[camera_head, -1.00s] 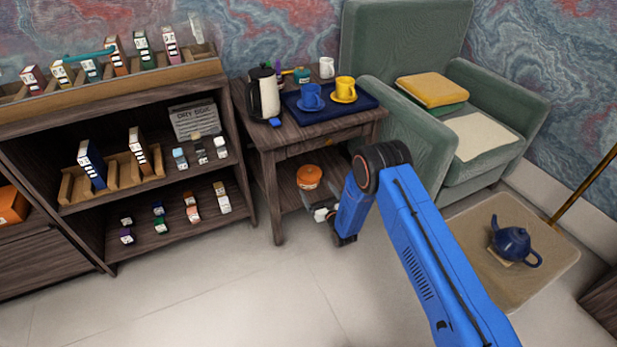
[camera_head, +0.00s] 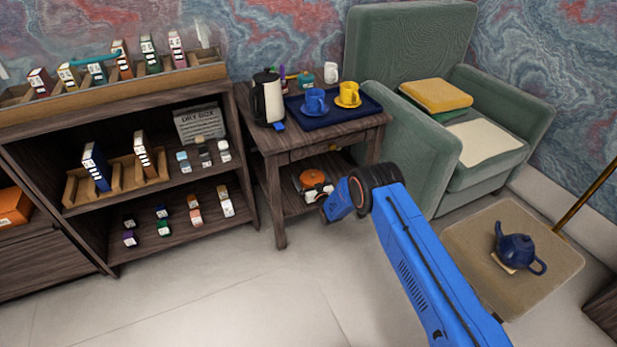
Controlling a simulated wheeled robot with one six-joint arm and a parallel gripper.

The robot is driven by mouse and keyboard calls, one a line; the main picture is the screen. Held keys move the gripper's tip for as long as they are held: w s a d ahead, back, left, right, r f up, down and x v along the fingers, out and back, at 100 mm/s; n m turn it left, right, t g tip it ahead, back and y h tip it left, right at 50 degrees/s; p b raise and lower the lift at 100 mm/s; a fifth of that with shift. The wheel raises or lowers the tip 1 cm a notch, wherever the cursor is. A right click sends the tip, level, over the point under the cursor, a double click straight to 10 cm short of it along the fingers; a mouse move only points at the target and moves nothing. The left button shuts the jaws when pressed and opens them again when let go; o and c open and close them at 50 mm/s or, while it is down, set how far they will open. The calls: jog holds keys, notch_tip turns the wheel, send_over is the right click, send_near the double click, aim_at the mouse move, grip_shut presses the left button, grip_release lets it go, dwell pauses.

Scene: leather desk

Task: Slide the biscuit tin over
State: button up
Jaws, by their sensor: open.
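The biscuit tin appears to be the round orange tin (camera_head: 311,177) on the lower shelf of the dark wooden side table. Its top shows; its lower front is hidden. My blue arm reaches in from the lower right. My gripper (camera_head: 318,191), small and pale, is open at the front of the shelf, right in front of the tin. Its fingers are partly hidden by my arm, and I cannot tell whether they touch the tin.
The side table's top holds a kettle (camera_head: 267,98) and a navy tray (camera_head: 368,107) with a blue cup (camera_head: 314,100) and a yellow cup (camera_head: 348,94). A table leg (camera_head: 275,205) stands left of the tin. A green armchair (camera_head: 425,150) stands right. The floor in front is clear.

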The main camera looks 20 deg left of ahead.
jog(key=shift+w+a, duration=0.1)
jog(key=shift+a, duration=0.05)
jog(key=c, duration=1.2)
jog(key=shift+o, duration=0.2)
